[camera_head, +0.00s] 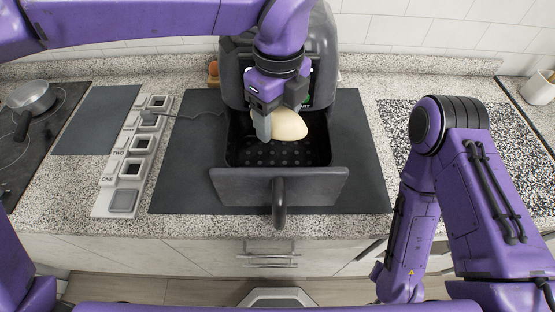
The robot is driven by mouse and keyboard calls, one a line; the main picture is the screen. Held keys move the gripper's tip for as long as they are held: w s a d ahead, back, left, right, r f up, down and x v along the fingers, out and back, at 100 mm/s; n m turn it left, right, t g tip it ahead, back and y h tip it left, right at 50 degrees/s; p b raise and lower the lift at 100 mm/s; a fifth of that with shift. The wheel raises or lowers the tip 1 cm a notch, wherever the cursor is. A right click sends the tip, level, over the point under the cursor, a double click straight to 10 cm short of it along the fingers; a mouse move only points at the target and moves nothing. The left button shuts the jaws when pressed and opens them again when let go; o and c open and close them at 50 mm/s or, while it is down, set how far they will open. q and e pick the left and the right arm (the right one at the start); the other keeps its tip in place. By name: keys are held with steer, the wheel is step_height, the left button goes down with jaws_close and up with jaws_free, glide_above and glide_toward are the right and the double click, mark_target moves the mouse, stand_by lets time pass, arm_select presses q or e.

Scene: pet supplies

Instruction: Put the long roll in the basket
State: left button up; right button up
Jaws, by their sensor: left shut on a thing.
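The long roll (290,126) is a pale tan, rounded bread, partly hidden behind my left gripper. My left gripper (270,122) points down and is shut on the roll. It holds the roll over the back part of the open basket (278,187), a dark drawer with a perforated floor. I cannot tell whether the roll touches the basket floor. My right arm is at the right, and its gripper is out of view.
The black air fryer (232,75) stands behind the basket on a dark mat (185,150). A white power strip (130,160) lies at the left, near a hob with a pot (32,98). A speckled board (520,135) lies at the right.

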arm_select(q)
step_height(320, 180, down, 10)
steer(key=shift+f+p, duration=0.25)
steer(key=shift+p, duration=0.6)
step_height(320, 180, down, 4)
steer(key=shift+s+f+p, duration=0.1)
steer(key=shift+p, duration=0.4)
steer(key=shift+f, duration=0.4)
steer(key=o, duration=1.1)
steer(key=shift+r+b, duration=1)
steer(key=shift+r, duration=2.95)
